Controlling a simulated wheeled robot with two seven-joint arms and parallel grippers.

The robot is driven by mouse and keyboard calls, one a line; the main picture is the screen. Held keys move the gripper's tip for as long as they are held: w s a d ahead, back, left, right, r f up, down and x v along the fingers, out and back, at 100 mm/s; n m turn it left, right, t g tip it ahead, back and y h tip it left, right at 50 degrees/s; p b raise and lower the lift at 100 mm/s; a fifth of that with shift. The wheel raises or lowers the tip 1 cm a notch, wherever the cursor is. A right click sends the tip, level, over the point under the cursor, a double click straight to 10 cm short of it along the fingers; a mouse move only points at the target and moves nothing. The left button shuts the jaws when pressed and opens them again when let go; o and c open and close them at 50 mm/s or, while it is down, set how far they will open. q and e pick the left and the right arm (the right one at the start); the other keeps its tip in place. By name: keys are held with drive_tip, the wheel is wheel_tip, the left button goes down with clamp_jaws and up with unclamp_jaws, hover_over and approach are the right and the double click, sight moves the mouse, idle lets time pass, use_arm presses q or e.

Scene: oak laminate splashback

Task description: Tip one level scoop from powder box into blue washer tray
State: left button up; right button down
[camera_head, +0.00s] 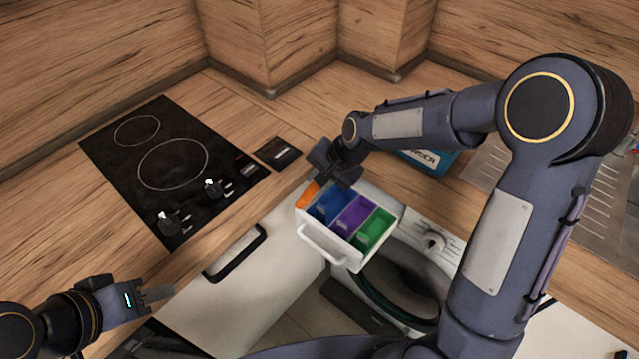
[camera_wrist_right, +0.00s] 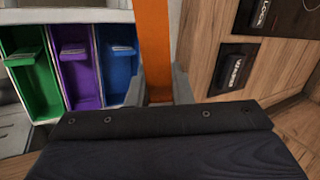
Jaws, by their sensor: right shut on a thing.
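The pulled-out white washer drawer (camera_head: 330,245) has blue, purple and green trays side by side. The blue tray (camera_head: 328,207) is at the left in the head view and nearest my gripper in the right wrist view (camera_wrist_right: 118,62). My right gripper (camera_head: 318,182) is shut on an orange strip-like thing, apparently the scoop (camera_head: 307,196), beside the blue tray. The scoop's orange part also shows between the fingers in the right wrist view (camera_wrist_right: 154,50); its bowl and any powder cannot be made out. The blue powder box (camera_head: 430,160) is partly hidden behind my right arm. My left gripper (camera_head: 160,294) hangs apart at lower left.
A black hob (camera_head: 172,168) with two knobs lies on the wooden counter at left. A small black panel (camera_head: 278,153) lies between hob and drawer. A metal drainer (camera_head: 600,200) is at right.

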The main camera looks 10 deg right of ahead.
drive_tip(key=shift+s+d+r+t+y+b, duration=0.15)
drive_tip(key=shift+t+y+b, duration=0.9)
drive_tip(key=shift+b, duration=4.35)
drive_tip(key=shift+d+r+t+y+b, duration=0.1)
drive_tip(key=shift+t+y+b, duration=0.9)
drive_tip(key=shift+b, duration=4.4)
drive_tip(key=t+y+b, duration=0.2)
drive_tip(key=y+b, duration=0.1)
drive_tip(key=b, duration=0.5)
drive_tip(key=s+d+t+y+b, duration=0.1)
drive_tip(key=t+y+b, duration=0.2)
drive_tip(key=b, duration=0.5)
drive_tip(key=t+y+b, duration=0.2)
drive_tip(key=y+b, duration=0.2)
drive_tip(key=b, duration=0.4)
drive_tip(key=shift+s+d+r+t, duration=0.15)
drive_tip(key=shift+s+r+t, duration=0.05)
drive_tip(key=shift+r+t, duration=0.1)
